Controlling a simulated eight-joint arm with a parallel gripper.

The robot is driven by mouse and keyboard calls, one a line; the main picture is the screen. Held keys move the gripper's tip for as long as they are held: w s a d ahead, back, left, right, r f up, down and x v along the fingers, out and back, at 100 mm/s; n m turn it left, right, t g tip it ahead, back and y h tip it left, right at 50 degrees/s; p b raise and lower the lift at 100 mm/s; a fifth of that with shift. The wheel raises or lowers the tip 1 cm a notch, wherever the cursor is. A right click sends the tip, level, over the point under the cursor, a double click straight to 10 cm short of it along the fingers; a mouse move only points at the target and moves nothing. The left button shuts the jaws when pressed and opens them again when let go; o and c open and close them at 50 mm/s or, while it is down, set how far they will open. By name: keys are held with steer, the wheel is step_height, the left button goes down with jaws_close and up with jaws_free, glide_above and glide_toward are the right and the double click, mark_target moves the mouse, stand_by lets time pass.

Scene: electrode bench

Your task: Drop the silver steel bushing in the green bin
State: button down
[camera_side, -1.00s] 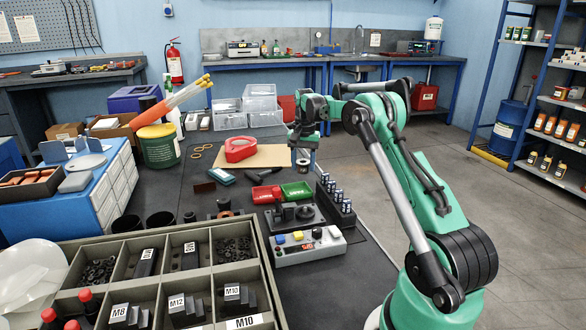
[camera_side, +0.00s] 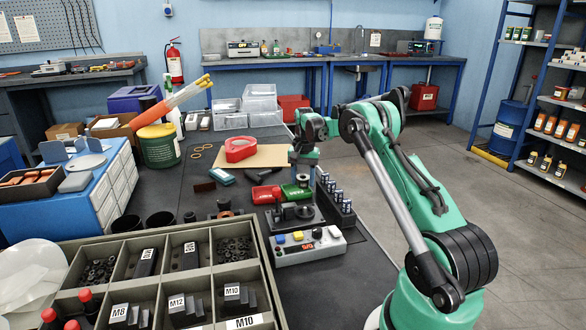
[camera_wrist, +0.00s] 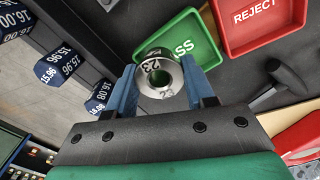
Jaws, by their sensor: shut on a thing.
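My gripper (camera_wrist: 160,88) is shut on the silver steel bushing (camera_wrist: 160,78), a short ring with an open bore and dark markings, held between two blue fingers. In the side view the bushing (camera_side: 302,179) hangs low, close above the green bin (camera_side: 296,192). In the wrist view the green bin (camera_wrist: 203,40), lettered "...SS", lies beyond the bushing, which hides part of the lettering. I cannot tell the exact gap between the bushing and the bin.
The red REJECT bin (camera_wrist: 262,48) adjoins the green bin. A black rack (camera_side: 336,208) of labelled cylinders stands close on the right in the side view. A grey button box (camera_side: 310,246) and a dark fixture (camera_side: 290,218) are in front.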

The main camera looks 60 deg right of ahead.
steer(key=shift+f, duration=0.65)
stand_by(0.4)
steer(key=shift+c, duration=1.1)
jaws_free()
steer(key=shift+r, duration=2.8)
step_height(320, 180, up, 5)
steer(key=shift+f, duration=0.1)
